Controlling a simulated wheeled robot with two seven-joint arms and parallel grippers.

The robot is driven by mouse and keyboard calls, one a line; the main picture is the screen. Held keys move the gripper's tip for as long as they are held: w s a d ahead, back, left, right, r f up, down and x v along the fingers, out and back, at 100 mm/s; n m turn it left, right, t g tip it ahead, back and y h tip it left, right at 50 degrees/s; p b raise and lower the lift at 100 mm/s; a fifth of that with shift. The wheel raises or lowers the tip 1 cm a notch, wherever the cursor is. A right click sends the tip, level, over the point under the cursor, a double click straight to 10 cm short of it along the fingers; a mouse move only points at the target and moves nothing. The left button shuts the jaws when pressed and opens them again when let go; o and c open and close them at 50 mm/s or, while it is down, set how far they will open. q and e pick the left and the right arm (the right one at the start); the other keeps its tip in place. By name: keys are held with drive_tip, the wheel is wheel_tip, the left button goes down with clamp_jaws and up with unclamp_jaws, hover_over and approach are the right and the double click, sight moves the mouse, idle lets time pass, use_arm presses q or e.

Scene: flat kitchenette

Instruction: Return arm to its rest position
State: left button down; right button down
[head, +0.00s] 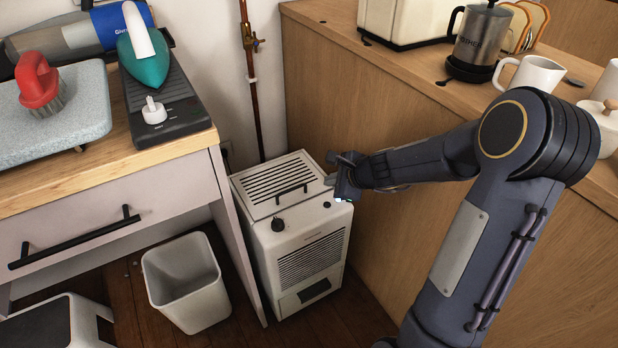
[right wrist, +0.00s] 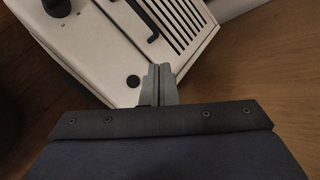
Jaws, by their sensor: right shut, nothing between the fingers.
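My right arm (head: 490,190) comes in from the lower right of the head view and bends left at its elbow. My right gripper (head: 333,170) is above the right edge of the white slatted appliance (head: 290,235), near the wooden cabinet side. In the right wrist view the gripper fingers (right wrist: 162,82) are shut together with nothing between them. They point at the appliance's top, close to a small black button (right wrist: 133,81). Whether they touch it I cannot tell. My left gripper does not show.
A wooden counter (head: 425,85) with a kettle (head: 481,40) and a white mug (head: 534,75) runs along the right. A drawer unit (head: 100,225) stands at left. An empty bin (head: 186,283) sits on the floor beside the appliance. A copper pipe (head: 250,80) rises behind.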

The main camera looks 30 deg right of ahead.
drive_tip(key=shift+r, duration=0.1)
drive_tip(key=s+a+r+n+g+y, duration=0.1)
drive_tip(key=s+a+r+n+y, duration=0.2)
drive_tip(key=s+a+r+n, duration=0.9)
drive_tip(key=s+f+n+g+h, duration=0.25)
drive_tip(key=s+n, duration=0.75)
drive_tip(key=s, duration=0.6)
wheel_tip(320, 180, up, 27)
drive_tip(key=p, duration=2.7)
drive_tip(key=shift+y+p, duration=0.35)
drive_tip(key=shift+f, duration=0.1)
